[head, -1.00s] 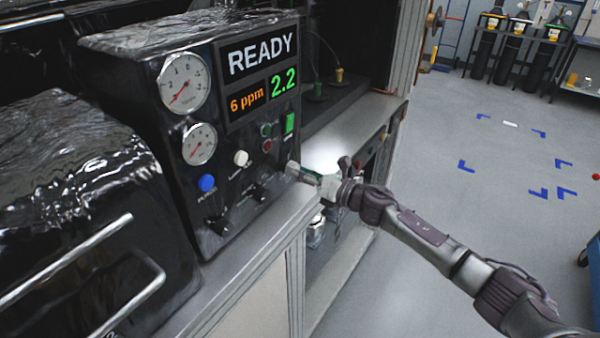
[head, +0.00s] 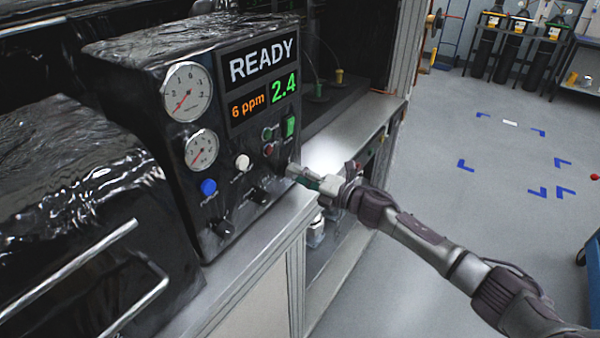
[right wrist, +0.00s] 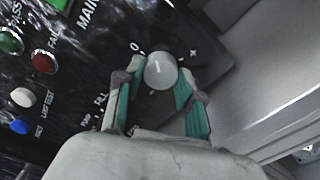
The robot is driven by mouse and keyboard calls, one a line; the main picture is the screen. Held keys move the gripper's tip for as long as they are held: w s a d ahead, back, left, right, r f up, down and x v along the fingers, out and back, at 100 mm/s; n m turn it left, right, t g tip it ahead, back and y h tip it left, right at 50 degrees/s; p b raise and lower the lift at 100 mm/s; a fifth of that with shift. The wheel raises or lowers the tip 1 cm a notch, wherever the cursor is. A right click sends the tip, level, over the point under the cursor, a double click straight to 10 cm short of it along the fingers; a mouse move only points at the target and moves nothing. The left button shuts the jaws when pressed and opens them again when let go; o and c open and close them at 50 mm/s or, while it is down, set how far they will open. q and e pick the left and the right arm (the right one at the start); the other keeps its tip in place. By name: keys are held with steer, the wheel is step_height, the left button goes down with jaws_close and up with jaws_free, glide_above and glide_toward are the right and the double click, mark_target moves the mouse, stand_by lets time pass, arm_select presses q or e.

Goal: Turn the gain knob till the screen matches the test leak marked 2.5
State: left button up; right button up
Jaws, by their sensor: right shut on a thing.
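The screen (head: 260,77) on the black test panel reads READY, 6 ppm in orange and 2.4 in green. My right gripper (head: 296,171) is at the panel's lower right corner. In the right wrist view its green-padded fingers (right wrist: 158,88) are shut on the pale round gain knob (right wrist: 160,69), one on each side. The knob has a pointer line on its face and marks around it, including a 0. No test leak with a readable 2.5 mark shows. My left gripper is out of view.
The panel carries two gauges (head: 187,91), a blue button (head: 208,187), a white button (head: 242,162), a red button (head: 268,150) and a green switch (head: 290,125).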

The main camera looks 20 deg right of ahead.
steer(key=shift+m+p, duration=0.55)
steer(key=shift+m, duration=1.35)
steer(key=o, duration=1.1)
steer(key=shift+o, duration=0.2)
steer(key=v, duration=1.2)
